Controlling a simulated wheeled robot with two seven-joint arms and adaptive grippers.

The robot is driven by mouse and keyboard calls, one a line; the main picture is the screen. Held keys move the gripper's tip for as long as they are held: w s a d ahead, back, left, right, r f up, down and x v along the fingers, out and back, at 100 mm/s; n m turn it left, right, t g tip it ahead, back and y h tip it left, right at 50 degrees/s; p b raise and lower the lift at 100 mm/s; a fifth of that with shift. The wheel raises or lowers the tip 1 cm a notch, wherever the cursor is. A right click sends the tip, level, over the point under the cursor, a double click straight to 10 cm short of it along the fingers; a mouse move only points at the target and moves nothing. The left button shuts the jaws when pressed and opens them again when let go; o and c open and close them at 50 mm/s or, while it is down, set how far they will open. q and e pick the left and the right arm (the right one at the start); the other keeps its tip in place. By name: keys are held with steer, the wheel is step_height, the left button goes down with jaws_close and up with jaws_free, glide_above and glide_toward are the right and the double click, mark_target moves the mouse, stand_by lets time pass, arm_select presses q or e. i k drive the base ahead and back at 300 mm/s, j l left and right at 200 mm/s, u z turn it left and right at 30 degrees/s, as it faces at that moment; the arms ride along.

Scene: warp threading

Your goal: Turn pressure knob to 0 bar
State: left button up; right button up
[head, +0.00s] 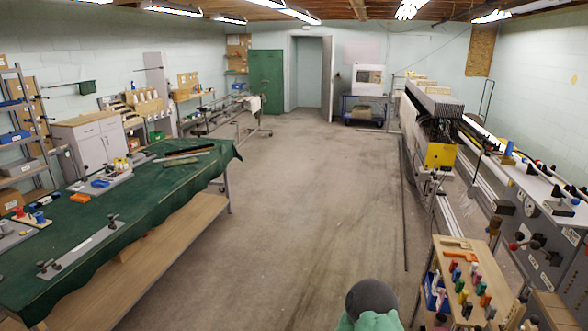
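A long grey machine panel (548,215) runs along the right side. Its face carries several dark and red knobs, among them a red-tipped one (518,243) and round black ones near it. I cannot tell which of them is the pressure knob, and no pressure scale can be read at this size. Neither of my grippers shows in the head view.
A wooden stand (490,250) with several coloured-handled tools is at the lower right, in front of the panel. A long table with a green cloth (120,215) fills the left. The floor (300,210) between them is clear.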

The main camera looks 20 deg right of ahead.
mark_target(519, 236)
steer(key=z, duration=0.4)
steer(key=l+z, duration=0.1)
steer(key=z, duration=0.3)
steer(key=i+z, duration=0.1)
steer(key=z, duration=1.15)
steer(key=i+j+z, duration=0.1)
steer(key=i+j, duration=0.15)
steer(key=i, duration=0.05)
